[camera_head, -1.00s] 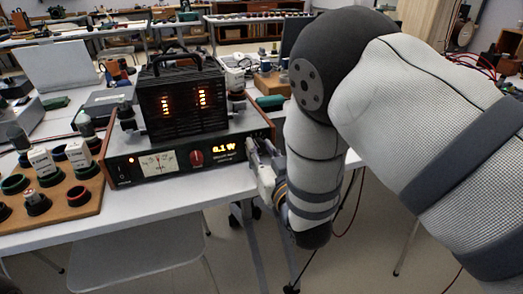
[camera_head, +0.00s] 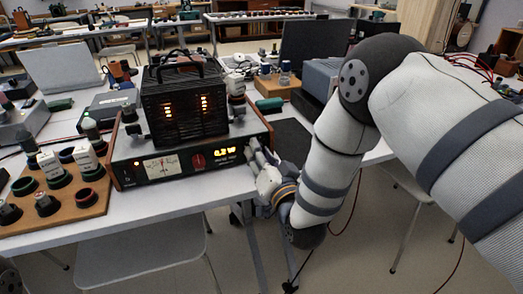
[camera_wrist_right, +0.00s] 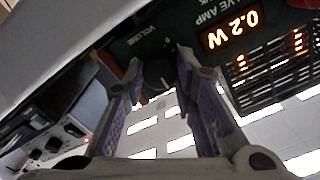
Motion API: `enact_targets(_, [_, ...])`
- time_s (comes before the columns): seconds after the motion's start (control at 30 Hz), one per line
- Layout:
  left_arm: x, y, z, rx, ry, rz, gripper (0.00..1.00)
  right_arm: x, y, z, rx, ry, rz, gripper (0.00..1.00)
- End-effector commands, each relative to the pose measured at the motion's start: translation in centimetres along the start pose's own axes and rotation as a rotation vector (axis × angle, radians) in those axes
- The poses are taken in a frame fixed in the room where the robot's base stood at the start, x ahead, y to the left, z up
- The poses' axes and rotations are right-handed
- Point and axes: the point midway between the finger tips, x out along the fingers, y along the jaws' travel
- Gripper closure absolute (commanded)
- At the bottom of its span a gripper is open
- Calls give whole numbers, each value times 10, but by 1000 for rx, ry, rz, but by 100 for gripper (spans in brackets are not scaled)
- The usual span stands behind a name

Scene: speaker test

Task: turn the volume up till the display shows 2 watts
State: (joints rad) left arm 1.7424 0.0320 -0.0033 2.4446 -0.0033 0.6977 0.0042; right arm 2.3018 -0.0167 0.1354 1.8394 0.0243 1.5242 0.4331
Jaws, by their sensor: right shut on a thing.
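The amplifier (camera_head: 130,172) stands on the white table with a dark front panel, a needle meter (camera_head: 160,166) and a red knob (camera_head: 198,161). Its orange display (camera_head: 225,151) is small in the head view; in the wrist view the display (camera_wrist_right: 233,32) reads 0.2 W. My right gripper (camera_head: 254,152) is at the right end of the front panel. In the right wrist view its fingers (camera_wrist_right: 161,80) are closed around the black volume knob (camera_wrist_right: 157,72), beside the "VOLUME" lettering. In the head view the gripper hides this knob.
A black caged unit (camera_head: 185,105) with glowing orange bars sits on top of the amplifier. A wooden board (camera_head: 75,212) with several round parts lies to its left. A white chair (camera_head: 140,262) stands in front of the table. A dark mat (camera_head: 291,140) lies to the right.

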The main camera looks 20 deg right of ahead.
Motion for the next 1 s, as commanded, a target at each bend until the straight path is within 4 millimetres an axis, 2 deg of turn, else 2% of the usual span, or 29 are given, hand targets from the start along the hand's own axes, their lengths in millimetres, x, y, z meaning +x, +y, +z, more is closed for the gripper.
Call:
enact_targets(0.4, [-14,0,-4,-1,30,2,100,0,0,-1,397,0,1,100])
enact_targets(1.0, [-16,0,-5,-1,35,2,100,0,1,2,879,-3,2,100])
